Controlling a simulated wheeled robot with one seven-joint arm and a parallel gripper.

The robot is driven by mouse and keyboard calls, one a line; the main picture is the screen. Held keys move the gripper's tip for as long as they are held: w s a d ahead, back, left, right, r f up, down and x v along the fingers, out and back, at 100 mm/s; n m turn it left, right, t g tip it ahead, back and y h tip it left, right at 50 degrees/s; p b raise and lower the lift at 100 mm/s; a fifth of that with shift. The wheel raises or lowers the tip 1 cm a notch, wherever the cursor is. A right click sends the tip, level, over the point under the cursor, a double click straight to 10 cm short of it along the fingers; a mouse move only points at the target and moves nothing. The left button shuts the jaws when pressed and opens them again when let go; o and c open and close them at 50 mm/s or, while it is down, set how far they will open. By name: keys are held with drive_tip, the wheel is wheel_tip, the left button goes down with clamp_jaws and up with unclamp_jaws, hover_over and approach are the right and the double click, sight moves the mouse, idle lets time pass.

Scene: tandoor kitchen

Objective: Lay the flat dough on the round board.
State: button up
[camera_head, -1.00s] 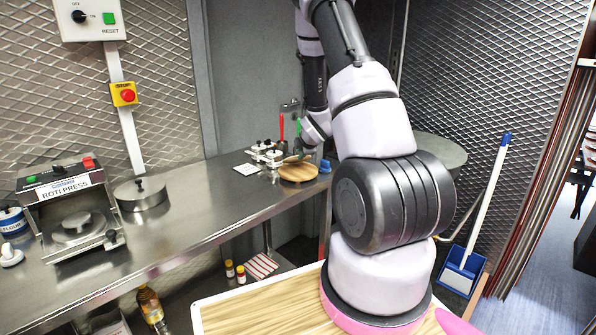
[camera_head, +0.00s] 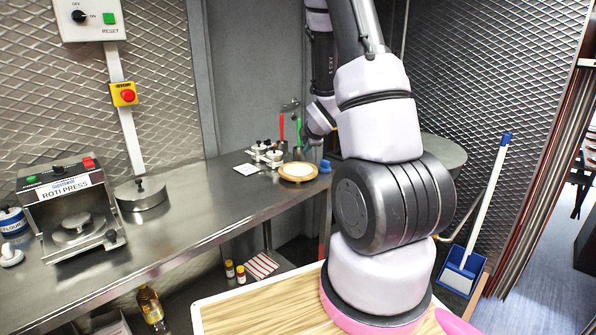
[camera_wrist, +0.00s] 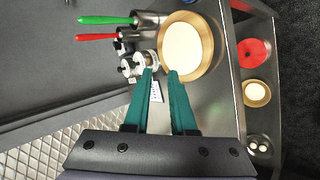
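The round wooden board (camera_head: 299,179) sits on the steel counter towards its far right end. The flat dough (camera_head: 297,169) is a pale disc lying on the board, with a wooden rim showing around it. In the wrist view the dough (camera_wrist: 183,46) lies within the board (camera_wrist: 208,50), a little towards its left side. My gripper (camera_wrist: 162,72) has two teal fingers, apart with nothing between them. Its tips show just below the lower edge of the board in the wrist view. In the head view the fingers are hard to make out.
Small metal pots (camera_head: 264,153) and red and green-handled tools stand close beside the board. A white card (camera_head: 247,169) and a blue item (camera_head: 325,166) are near it. The roti press (camera_head: 73,215) is at left. The middle of the counter is clear.

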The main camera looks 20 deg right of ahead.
wheel_tip(320, 180, up, 8)
drive_tip(key=s, duration=0.2)
drive_tip(key=shift+s+a, duration=0.15)
drive_tip(key=shift+a, duration=0.05)
idle(0.3)
drive_tip(key=s+a+r+m, duration=0.3)
drive_tip(key=s+r+m, duration=0.2)
drive_tip(key=r+m, duration=0.25)
drive_tip(key=s+a+r+m+g+y, duration=0.1)
drive_tip(key=s+a+r+m, duration=0.2)
drive_tip(key=s, duration=0.4)
drive_tip(key=s+a+r+m+g+y, duration=0.1)
drive_tip(key=s+a+r+m, duration=0.3)
drive_tip(key=s+a+m, duration=0.1)
drive_tip(key=s+a+r+m+y, duration=0.1)
drive_tip(key=s+a+r+m, duration=0.2)
drive_tip(key=s, duration=0.7)
drive_tip(key=a+m, duration=0.2)
drive_tip(key=a, duration=0.1)
drive_tip(key=shift+a+r+g+y, duration=0.15)
drive_tip(key=shift+a+g+y, duration=0.15)
drive_tip(key=shift+g, duration=0.1)
drive_tip(key=shift+d, duration=0.1)
